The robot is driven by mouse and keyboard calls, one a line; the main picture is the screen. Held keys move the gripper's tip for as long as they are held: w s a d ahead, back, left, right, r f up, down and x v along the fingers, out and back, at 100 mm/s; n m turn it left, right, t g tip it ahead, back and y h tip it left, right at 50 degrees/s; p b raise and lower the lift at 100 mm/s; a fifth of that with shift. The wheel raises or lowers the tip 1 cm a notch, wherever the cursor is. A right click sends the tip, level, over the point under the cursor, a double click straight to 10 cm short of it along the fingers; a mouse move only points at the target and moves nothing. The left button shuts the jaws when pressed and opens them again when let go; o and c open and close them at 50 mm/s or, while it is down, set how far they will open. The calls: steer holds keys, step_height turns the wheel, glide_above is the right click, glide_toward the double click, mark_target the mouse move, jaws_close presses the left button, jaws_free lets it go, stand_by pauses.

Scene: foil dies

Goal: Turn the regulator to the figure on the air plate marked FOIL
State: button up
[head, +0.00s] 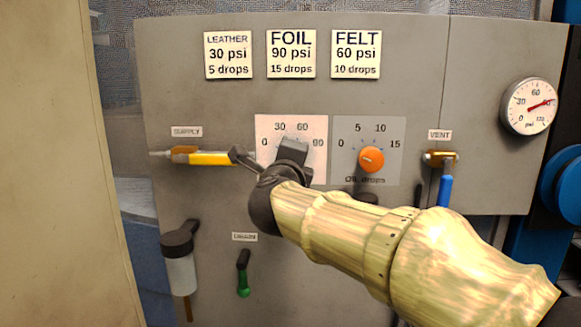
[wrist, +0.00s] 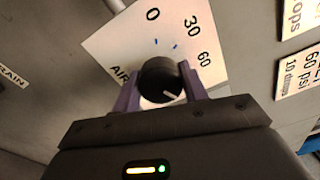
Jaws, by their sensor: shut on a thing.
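The FOIL plate (head: 291,54) on the panel in the head view reads 90 psi, 15 drops. The regulator knob (wrist: 160,75) is black and round with a white pointer line, set on a white plate (wrist: 120,45) marked 0, 30 and 60. My gripper (wrist: 160,88) is shut on the knob, one finger at each side. The pointer line aims to the lower right, past 60; the 90 is hidden in the wrist view. In the head view my gripper (head: 290,152) covers the knob, and the 90 shows at the dial's right. The gauge (head: 530,106) has its red needle near 90.
The orange oil drops knob (head: 371,160) is close to the right. The yellow supply lever (head: 209,158) lies to the left and the blue vent lever (head: 445,190) to the right. A green drain lever (head: 243,282) hangs below. LEATHER (head: 228,55) and FELT (head: 356,54) plates flank FOIL.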

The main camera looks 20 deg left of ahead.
steer(key=shift+f+m, duration=0.15)
steer(key=shift+m, duration=0.15)
steer(key=o, duration=1)
steer(key=b+v, duration=0.1)
steer(key=v, duration=1.6)
steer(key=shift+s+b, duration=0.2)
steer(key=shift+b, duration=0.2)
steer(key=shift+d, duration=0.15)
